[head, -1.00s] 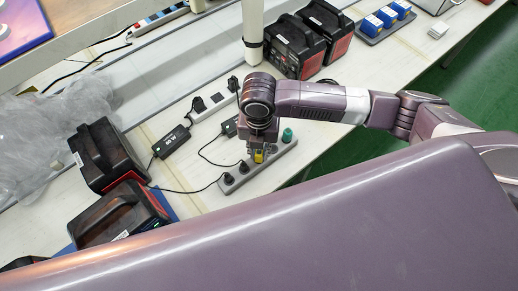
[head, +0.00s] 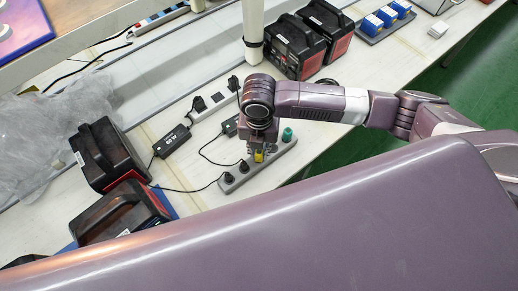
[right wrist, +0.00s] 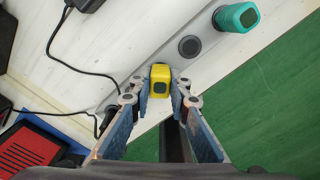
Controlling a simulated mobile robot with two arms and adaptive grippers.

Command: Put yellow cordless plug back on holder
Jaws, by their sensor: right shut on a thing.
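The yellow cordless plug (right wrist: 160,79) is between the two fingertips of my right gripper (right wrist: 161,88) in the right wrist view. The gripper is shut on it. In the head view the yellow plug (head: 259,156) shows below my right gripper (head: 256,152), over the grey holder strip (head: 277,154). The plug's lower end is hidden, so I cannot tell whether it is seated in the holder. A teal plug (right wrist: 236,18) stands on the holder, with an empty round socket (right wrist: 189,46) between it and the yellow plug. My left gripper is not in view.
A white power strip (head: 211,106) and black adapter (head: 172,141) lie behind. Black-and-red battery units (head: 106,155) stand at left, others (head: 291,45) at the back. Green floor (head: 330,150) lies beyond the table edge.

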